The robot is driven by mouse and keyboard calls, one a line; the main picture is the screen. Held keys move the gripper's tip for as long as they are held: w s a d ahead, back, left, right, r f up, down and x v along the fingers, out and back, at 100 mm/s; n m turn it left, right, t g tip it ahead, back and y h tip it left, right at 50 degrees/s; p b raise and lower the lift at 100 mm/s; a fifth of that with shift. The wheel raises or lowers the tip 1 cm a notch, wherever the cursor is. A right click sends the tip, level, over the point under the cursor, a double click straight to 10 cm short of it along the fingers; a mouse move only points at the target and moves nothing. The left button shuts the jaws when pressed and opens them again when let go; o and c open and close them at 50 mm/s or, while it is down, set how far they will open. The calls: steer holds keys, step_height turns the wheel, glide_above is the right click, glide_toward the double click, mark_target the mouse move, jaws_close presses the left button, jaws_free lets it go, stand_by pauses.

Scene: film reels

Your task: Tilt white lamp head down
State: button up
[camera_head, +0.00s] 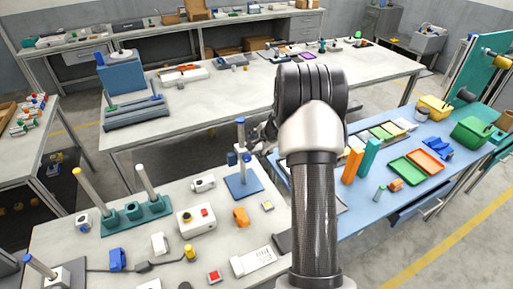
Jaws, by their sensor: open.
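I cannot make out a white lamp for certain. A small white rounded piece (203,183) on the near grey table may be a lamp head, but it is too small to tell. My gripper (262,137) is partly hidden behind my own arm, near the top of a blue post stand (243,187). The gripper is open, and I see nothing between its fingers. Whether it touches the stand's post cannot be told. The white piece lies to the lower left of the gripper, apart from it.
The near table also holds a green peg base (137,215), a white box with buttons (197,219) and a white keypad (258,260). A blue table (350,219) at right carries trays and bins. A long workbench (213,107) stands behind, its middle mostly clear.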

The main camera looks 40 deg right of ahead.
mark_target(258, 147)
steer(key=shift+x, duration=1.95)
steer(key=shift+a, duration=0.1)
steer(key=shift+c, duration=0.3)
steer(key=c, duration=1)
steer(key=b, duration=0.2)
steer(key=shift+f+b, duration=0.2)
steer(key=shift+b, duration=0.2)
steer(key=t+b, duration=0.1)
steer(key=b, duration=0.8)
steer(key=shift+t, duration=0.4)
steer(key=shift+a+t+h+b, duration=0.2)
steer(key=shift+t+h+b, duration=0.1)
steer(key=shift+t+b, duration=0.8)
steer(key=shift+d+r, duration=0.1)
